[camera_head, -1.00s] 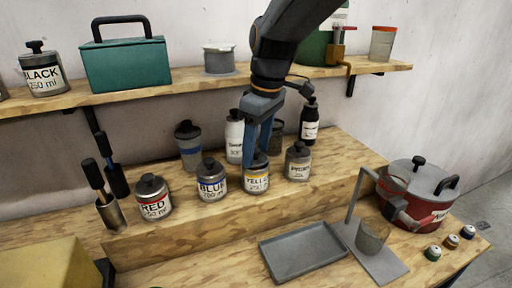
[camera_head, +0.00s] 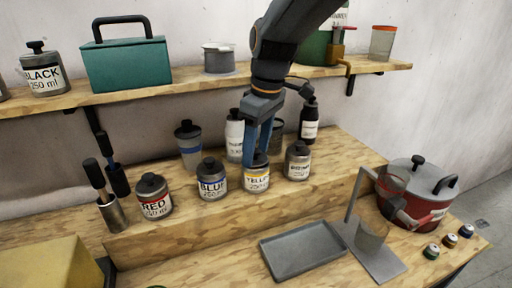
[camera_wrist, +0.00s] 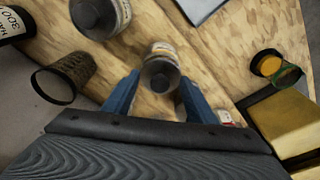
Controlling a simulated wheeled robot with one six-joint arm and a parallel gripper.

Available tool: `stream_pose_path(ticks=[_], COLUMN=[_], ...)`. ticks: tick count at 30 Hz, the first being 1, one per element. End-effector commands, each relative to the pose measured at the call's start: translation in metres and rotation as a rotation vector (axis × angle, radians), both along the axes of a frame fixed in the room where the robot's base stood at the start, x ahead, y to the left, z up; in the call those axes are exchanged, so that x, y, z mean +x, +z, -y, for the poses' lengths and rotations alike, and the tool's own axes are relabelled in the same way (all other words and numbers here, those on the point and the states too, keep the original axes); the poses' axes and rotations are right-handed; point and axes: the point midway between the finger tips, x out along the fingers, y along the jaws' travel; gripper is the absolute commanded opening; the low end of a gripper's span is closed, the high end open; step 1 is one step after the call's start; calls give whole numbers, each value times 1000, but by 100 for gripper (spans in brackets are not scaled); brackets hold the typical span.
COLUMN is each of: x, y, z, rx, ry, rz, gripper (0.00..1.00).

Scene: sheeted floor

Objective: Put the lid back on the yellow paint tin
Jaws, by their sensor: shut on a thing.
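The yellow paint tin (camera_head: 257,182) stands upright on the raised wooden step, between the blue tin and a grey-labelled tin. My gripper (camera_head: 257,150) points down right above it, its two blue fingers at the tin's top. It is shut on the dark grey lid, which shows with its round knob between the fingers in the wrist view (camera_wrist: 160,76). The fingers partly hide the lid in the head view. The lid is at the tin's mouth, but I cannot tell whether it sits fully down.
The blue tin (camera_head: 211,184) and grey-labelled tin (camera_head: 298,163) stand close on either side. The red tin (camera_head: 153,199) is further left. Bottles, including a white one (camera_head: 234,137), stand behind. A grey tray (camera_head: 300,252) lies in front on the lower bench.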

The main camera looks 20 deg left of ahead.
Motion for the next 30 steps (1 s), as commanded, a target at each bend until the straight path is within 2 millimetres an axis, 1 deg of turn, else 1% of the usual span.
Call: stream_pose_path(ticks=[7, 8, 9, 11, 12, 17, 18, 21, 30], x=[0, 0, 0, 0, 0, 0, 0, 0, 0], y=[0, 0, 0, 0, 0, 0, 0, 0, 0], z=[0, 0, 0, 0, 0, 0, 0, 0, 0], rx=[0, 0, 0, 0, 0, 0, 0, 0, 0], ry=[0, 0, 0, 0, 0, 0, 0, 0, 0], rz=[0, 0, 0, 0, 0, 0, 0, 0, 0], gripper=[31, 55, 62, 72, 74, 74, 77, 92, 92])
